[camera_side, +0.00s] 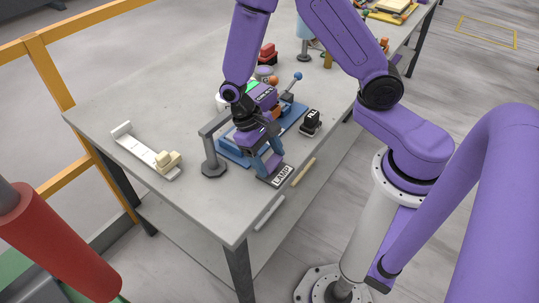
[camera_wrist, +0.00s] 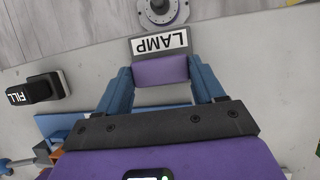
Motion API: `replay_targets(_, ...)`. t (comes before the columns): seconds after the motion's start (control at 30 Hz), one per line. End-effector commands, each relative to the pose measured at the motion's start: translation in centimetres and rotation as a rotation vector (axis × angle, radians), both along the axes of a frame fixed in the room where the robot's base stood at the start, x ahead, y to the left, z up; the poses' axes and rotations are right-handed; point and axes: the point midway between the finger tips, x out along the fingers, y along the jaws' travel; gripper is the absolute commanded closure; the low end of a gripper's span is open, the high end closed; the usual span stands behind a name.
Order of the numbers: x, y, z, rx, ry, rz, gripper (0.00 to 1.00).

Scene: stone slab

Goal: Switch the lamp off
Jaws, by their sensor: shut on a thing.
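The lamp switch has a dark base with a white LAMP label (camera_side: 283,175) near the front edge of the slab, and the label also shows in the wrist view (camera_wrist: 159,42). Its purple block (camera_wrist: 160,71) sits beside the label. My gripper (camera_side: 268,163) is down at the switch, its blue fingers on either side of the purple block and shut on it; the fingers also show in the wrist view (camera_wrist: 162,78). The block's underside is hidden, and I cannot tell which position the switch is in.
A black FILL switch (camera_side: 310,122) stands to the right. A grey bracket post (camera_side: 211,150) stands close left of my gripper, with a blue base (camera_side: 232,151) behind. A white rail with a cream block (camera_side: 168,160) lies left. Two thin bars (camera_side: 269,213) lie along the front edge.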

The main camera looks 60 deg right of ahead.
Motion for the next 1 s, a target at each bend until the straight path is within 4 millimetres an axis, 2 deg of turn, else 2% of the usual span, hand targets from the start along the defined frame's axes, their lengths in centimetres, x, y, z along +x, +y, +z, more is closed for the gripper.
replay_targets(0.23,-0.04,0.4,-0.04,-0.119,0.001,0.004,0.62)
replay_targets(0.63,0.0,0.36,-0.02,-0.137,-0.001,0.001,0.62)
replay_targets(0.67,0.0,0.37,-0.02,-0.137,-0.001,0.001,0.22)
replay_targets(0.7,0.0,0.37,-0.02,-0.137,-0.001,0.001,0.09)
replay_targets(0.73,0.01,0.37,-0.02,-0.136,-0.001,0.0,0.06)
replay_targets(1.0,0.02,0.38,-0.01,-0.135,-0.002,0.0,0.06)
